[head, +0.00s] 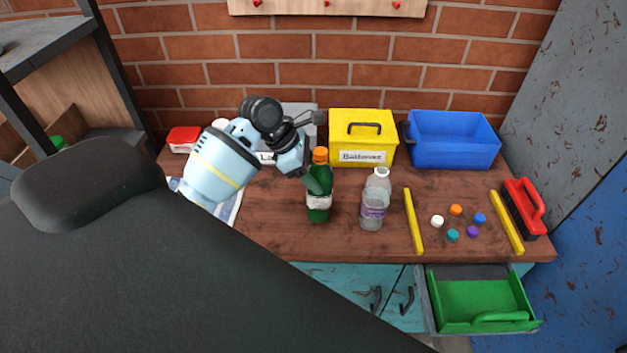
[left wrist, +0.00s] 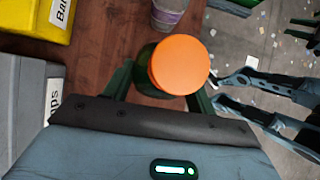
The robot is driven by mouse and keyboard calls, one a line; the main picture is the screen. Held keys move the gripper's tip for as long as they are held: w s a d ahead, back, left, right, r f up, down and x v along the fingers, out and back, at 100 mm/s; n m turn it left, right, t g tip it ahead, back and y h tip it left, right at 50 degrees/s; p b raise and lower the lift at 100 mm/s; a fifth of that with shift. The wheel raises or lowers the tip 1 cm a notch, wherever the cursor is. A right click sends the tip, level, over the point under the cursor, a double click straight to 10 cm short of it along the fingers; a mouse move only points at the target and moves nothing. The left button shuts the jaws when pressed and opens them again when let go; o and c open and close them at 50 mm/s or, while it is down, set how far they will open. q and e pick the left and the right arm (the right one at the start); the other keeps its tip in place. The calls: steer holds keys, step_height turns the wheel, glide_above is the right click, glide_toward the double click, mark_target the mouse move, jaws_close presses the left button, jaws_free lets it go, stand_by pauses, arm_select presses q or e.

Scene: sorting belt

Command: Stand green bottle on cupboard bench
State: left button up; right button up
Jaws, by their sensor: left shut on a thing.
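The green bottle (head: 319,205) with an orange cap (head: 320,155) and a pale label stands upright at the middle of the brown wooden bench top (head: 280,230). My left gripper (head: 316,182) comes in from the left and is shut on the bottle's upper part, below the cap. In the left wrist view the orange cap (left wrist: 180,65) sits between the fingers and hides most of the bottle. I cannot tell whether the base touches the bench. My right gripper is not clearly in the head view.
A clear bottle with a purple label (head: 374,205) stands just right. Behind are a yellow box (head: 362,150) and a blue bin (head: 450,150). Several loose caps (head: 455,210) lie between yellow strips (head: 413,222). An open drawer holds a green tray (head: 480,300). A red-handled brush (head: 525,205) lies far right.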

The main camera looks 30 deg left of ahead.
arm_select(q)
steer(key=shift+f, duration=1.5)
steer(key=o, duration=1.5)
steer(key=shift+f, duration=0.1)
steer(key=v, duration=1.2)
steer(key=shift+r, duration=0.2)
